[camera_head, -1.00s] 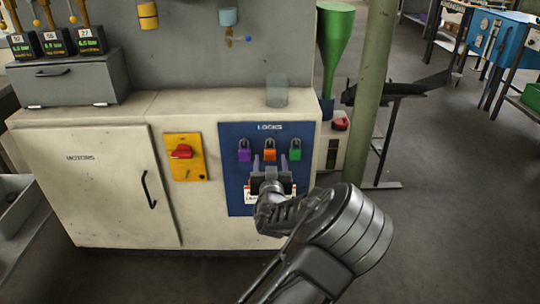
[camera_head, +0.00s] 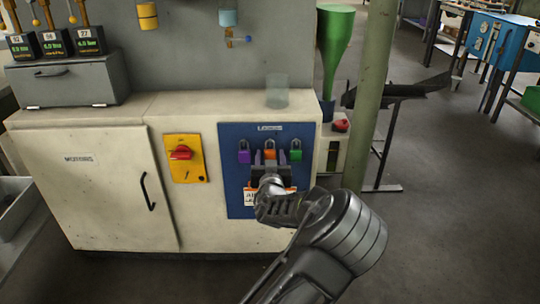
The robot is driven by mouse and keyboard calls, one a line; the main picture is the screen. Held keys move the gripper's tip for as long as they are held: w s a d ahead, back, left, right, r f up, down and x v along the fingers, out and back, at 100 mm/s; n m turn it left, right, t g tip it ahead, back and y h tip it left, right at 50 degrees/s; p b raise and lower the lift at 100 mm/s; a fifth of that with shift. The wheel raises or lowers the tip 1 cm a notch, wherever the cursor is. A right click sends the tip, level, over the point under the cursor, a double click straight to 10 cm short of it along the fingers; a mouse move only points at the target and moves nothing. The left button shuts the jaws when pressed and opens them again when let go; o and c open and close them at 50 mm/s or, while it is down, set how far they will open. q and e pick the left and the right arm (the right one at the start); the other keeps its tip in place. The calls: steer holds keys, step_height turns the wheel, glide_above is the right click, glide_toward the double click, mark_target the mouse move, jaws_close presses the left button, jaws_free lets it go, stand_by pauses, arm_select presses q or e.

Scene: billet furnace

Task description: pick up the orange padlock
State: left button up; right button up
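The orange padlock (camera_head: 270,153) hangs on the blue LOCKS board (camera_head: 234,190), between a purple padlock (camera_head: 244,156) on its left and a green padlock (camera_head: 295,155) on its right. The padlock's lower part is hidden by the gripper. I cannot tell whether the fingers touch it.
A yellow plate with a red rotary switch (camera_head: 181,153) is left of the board. A clear cylinder (camera_head: 277,91) stands on the cabinet top above. A green post (camera_head: 369,95) rises at the right. A white label (camera_head: 250,197) is low on the board.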

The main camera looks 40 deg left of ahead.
arm_select(q)
jaws_close()
stand_by(0.3)
steer(key=shift+r, duration=0.1)
steer(key=shift+r+p, duration=0.5)
steer(key=shift+r, duration=0.25)
steer(key=f+p+v, duration=0.1)
steer(key=p+v, duration=0.2)
steer(key=v, duration=1.5)
steer(key=shift+f+p, duration=0.15)
steer(key=shift+p, duration=0.15)
